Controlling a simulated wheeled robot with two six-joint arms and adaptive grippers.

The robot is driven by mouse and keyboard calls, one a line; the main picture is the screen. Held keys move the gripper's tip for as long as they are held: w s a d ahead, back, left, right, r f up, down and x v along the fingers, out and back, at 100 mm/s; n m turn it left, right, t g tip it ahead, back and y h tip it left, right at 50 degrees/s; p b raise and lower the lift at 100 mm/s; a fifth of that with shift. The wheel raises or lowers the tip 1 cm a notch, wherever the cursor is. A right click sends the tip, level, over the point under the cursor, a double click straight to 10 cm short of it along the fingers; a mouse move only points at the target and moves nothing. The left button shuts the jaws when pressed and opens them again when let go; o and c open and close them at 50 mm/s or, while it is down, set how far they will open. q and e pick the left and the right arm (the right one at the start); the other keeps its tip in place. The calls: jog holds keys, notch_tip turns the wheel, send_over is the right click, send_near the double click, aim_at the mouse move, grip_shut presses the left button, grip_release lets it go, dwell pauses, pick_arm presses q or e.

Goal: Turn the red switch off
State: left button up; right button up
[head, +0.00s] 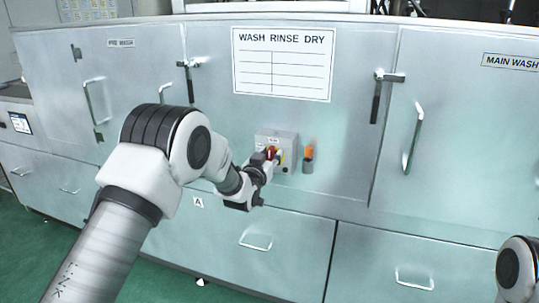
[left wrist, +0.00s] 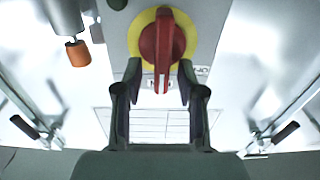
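The red switch (left wrist: 163,40) is a red rotary handle on a round yellow plate, fixed to a grey box (head: 289,141) on the machine front. In the left wrist view its long end points down the picture, over a partly hidden label. An upside-down label that looks like OFF (left wrist: 201,70) is to its right. My left gripper (left wrist: 159,68) is open, one finger on each side of the handle's long end, with visible gaps. In the head view the red switch (head: 271,153) is partly hidden by my left gripper (head: 264,158). My right gripper is out of view.
An orange-tipped grey fitting (head: 308,157) sticks out just right of the box. Door handles (head: 414,138) and latches (head: 378,95) stand out from the metal panels. A WASH RINSE DRY sign (head: 283,85) is above. Part of my right arm shows at lower right.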

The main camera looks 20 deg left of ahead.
pick_arm(q)
grip_shut()
jog(key=shift+a+f+n, duration=0.1)
jog(key=shift+a+n, duration=0.05)
jog(key=shift+n, duration=0.25)
jog(key=n+b, duration=0.1)
jog(key=n, duration=0.4)
jog(key=a+f+n+b, duration=0.1)
jog(key=n+b, duration=0.1)
jog(key=n, duration=0.4)
jog(key=a+f+n+b, duration=0.1)
jog(key=n+b, duration=0.1)
jog(key=n, duration=0.4)
dwell(0.5)
